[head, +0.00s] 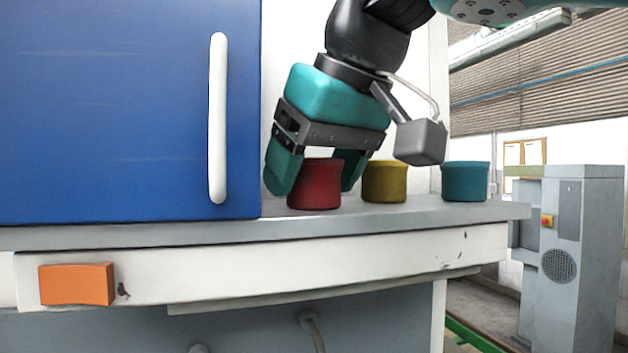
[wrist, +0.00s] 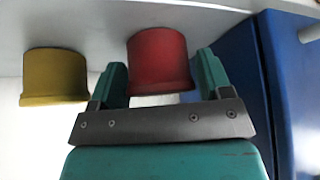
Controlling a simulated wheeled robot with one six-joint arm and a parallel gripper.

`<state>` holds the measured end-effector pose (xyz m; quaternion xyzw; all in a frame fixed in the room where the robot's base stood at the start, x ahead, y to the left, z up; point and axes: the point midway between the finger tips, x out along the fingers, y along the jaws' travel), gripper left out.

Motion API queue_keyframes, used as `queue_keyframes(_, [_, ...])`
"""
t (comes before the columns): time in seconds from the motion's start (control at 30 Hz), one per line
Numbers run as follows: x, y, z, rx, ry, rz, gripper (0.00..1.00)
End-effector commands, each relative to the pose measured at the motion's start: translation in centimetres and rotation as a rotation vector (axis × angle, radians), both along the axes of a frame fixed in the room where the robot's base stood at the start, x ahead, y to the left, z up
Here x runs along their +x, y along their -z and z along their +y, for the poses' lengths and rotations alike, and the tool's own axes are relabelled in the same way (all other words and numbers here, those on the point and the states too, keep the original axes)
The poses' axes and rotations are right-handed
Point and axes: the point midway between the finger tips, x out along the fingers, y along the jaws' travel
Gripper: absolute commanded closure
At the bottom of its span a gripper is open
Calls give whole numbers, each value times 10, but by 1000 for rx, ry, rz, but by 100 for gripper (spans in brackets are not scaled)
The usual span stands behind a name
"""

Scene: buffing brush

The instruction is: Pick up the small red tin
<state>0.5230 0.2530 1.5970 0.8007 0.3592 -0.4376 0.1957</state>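The small red tin (head: 316,186) stands upright on the grey counter, just right of the blue cabinet door. My gripper (head: 315,180) points down over it, with one teal finger to its left and the other behind its right side. In the wrist view the red tin (wrist: 159,60) lies between the two fingertips (wrist: 158,72), with a visible gap on the side toward the blue door. The gripper is open. Whether the other finger touches the tin cannot be told.
A yellow tin (head: 384,182) stands close right of the gripper, and a teal tin (head: 465,182) stands farther right. The blue door (head: 130,110) with its white handle (head: 218,118) is close on the left. The counter's front edge (head: 400,221) is near. An orange block (head: 77,285) is on the white front below.

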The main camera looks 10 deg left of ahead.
Motion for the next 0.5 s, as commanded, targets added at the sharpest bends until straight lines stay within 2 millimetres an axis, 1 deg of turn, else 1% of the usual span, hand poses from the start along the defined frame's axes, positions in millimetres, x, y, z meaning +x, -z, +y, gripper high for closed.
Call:
queue_keyframes(0.03, [0,0,0,0,0,0,40])
queue_keyframes(0.13, [0,0,0,0,0,0,63])
queue_keyframes(0.5, [-1,-2,0,0,-1,-1,63])
